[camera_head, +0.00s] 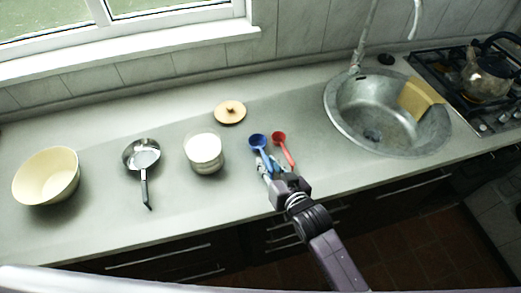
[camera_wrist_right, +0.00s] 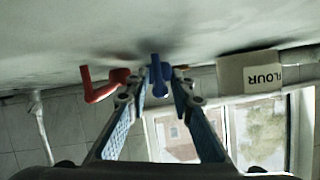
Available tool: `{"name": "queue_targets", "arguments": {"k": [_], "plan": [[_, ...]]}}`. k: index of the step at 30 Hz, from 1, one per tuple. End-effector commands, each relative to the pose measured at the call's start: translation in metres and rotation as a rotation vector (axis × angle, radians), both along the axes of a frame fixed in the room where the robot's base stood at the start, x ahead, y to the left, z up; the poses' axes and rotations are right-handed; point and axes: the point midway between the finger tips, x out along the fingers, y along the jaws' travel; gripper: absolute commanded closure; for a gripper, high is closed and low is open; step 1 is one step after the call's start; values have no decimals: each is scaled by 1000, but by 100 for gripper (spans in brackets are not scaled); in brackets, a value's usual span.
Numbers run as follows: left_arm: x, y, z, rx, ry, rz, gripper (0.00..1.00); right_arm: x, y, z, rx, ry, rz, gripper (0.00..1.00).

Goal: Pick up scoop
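A blue scoop (camera_head: 258,141) lies on the counter, its handle pointing toward my right gripper (camera_head: 268,166). A red scoop (camera_head: 280,139) lies just to its right. In the right wrist view, which is upside down, the blue scoop (camera_wrist_right: 157,80) sits between the two fingertips of my right gripper (camera_wrist_right: 160,82). The fingers are apart, one on each side of the handle, and no firm contact shows. The red scoop (camera_wrist_right: 104,85) is outside the fingers at the left there. My left gripper is not in view.
An open flour pot (camera_head: 205,160) stands left of the scoops; its label shows in the wrist view (camera_wrist_right: 263,76). A wooden lid (camera_head: 230,112) lies behind. A small pan (camera_head: 142,156) and cream bowl (camera_head: 46,177) are further left. A sink (camera_head: 375,118) is at right.

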Motion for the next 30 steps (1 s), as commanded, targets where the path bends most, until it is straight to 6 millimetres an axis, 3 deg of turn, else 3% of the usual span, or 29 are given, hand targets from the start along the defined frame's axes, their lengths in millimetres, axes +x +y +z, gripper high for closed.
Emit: {"name": "queue_targets", "arguments": {"k": [5, 20, 26, 30], "plan": [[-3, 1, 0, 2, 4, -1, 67, 0, 0, 0, 0, 0, 0, 100], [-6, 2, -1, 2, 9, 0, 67, 0, 0, 7, 1, -3, 0, 100], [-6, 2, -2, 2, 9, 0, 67, 0, 0, 33, 3, -5, -1, 100], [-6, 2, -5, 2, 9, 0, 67, 1, 0, 74, 6, -10, -1, 100]]}}
